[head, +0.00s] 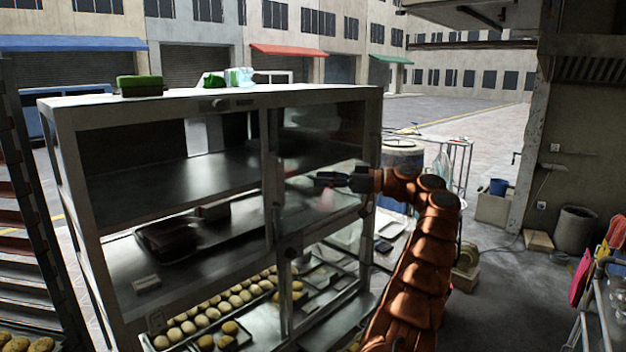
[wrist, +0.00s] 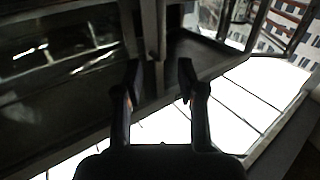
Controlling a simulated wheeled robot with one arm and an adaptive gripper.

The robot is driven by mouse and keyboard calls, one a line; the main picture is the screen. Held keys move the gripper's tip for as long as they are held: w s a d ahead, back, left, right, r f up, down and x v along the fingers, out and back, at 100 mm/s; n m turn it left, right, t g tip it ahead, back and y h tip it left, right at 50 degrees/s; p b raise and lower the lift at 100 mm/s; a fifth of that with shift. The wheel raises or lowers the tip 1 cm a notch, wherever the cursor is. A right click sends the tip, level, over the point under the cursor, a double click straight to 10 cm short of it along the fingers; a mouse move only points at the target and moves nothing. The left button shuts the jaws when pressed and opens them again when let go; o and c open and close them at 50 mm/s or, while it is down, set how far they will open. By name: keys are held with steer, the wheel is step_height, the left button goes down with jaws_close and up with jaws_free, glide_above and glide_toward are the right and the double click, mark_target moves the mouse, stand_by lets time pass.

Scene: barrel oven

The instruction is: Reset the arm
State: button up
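My gripper (head: 330,180) is at the end of my orange arm, in front of the right-hand doors of a glass-fronted metal cabinet (head: 155,100). In the wrist view, the two dark fingers of my gripper (wrist: 158,80) stand apart with nothing between them. The cabinet's frame and glass (wrist: 60,60) fill much of the wrist view beyond the fingers. Whether a fingertip touches the cabinet cannot be told.
Trays of pale dough balls (head: 215,310) lie on the cabinet's lower level. Green sponges (head: 139,82) lie on its top. A tray rack (head: 25,220) stands at the left. A barrel (head: 403,153) stands behind my arm.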

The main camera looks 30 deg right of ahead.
steer(key=shift+s+d, duration=0.2)
stand_by(0.3)
